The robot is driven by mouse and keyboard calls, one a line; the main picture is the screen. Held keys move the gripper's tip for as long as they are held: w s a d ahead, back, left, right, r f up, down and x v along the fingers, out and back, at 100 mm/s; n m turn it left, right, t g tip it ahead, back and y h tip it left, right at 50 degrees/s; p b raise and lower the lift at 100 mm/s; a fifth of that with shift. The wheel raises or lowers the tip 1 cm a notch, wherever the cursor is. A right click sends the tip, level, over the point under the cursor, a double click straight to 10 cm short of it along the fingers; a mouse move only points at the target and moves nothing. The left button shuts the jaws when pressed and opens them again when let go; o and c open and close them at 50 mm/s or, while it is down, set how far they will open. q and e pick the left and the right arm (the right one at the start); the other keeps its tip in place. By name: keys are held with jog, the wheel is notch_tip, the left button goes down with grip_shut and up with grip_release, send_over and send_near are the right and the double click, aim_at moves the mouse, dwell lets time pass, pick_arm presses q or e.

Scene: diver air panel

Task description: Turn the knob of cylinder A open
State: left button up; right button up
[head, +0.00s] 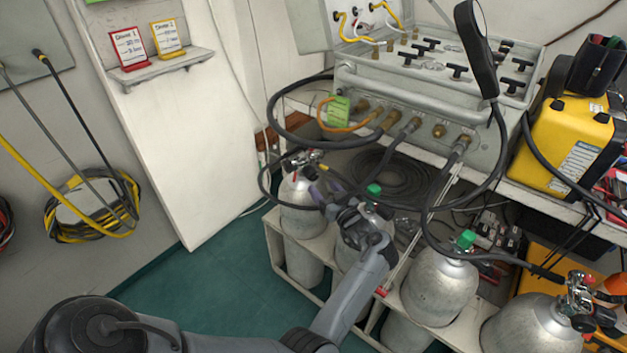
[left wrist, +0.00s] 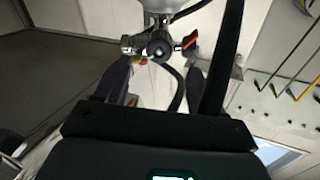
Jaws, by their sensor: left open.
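The leftmost grey cylinder (head: 300,205) stands in the rack with a metal valve (head: 302,161) on top; no letter on it can be read, so I cannot tell if it is cylinder A. My left gripper (head: 325,186) is open and empty, just right of this valve. In the left wrist view a round dark knob (left wrist: 160,48) on the valve sits ahead of the open left gripper (left wrist: 154,76), roughly between its fingers. The knob appears apart from the fingers. A red lever (left wrist: 190,40) shows beside it. My right gripper is not in view.
Black hoses (head: 270,120) loop close around the valve and gripper. More cylinders (head: 440,285) with green caps stand to the right. The grey air panel (head: 420,100) is above and behind. Teal floor (head: 215,295) is free at the left.

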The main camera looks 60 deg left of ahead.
aim_at(314, 177)
pick_arm(q)
jog(key=a+b, duration=0.2)
jog(key=a, duration=0.5)
jog(key=shift+w+a, duration=0.15)
jog(key=shift+w, duration=0.05)
jog(key=shift+c, duration=0.2)
jog(key=c, duration=1)
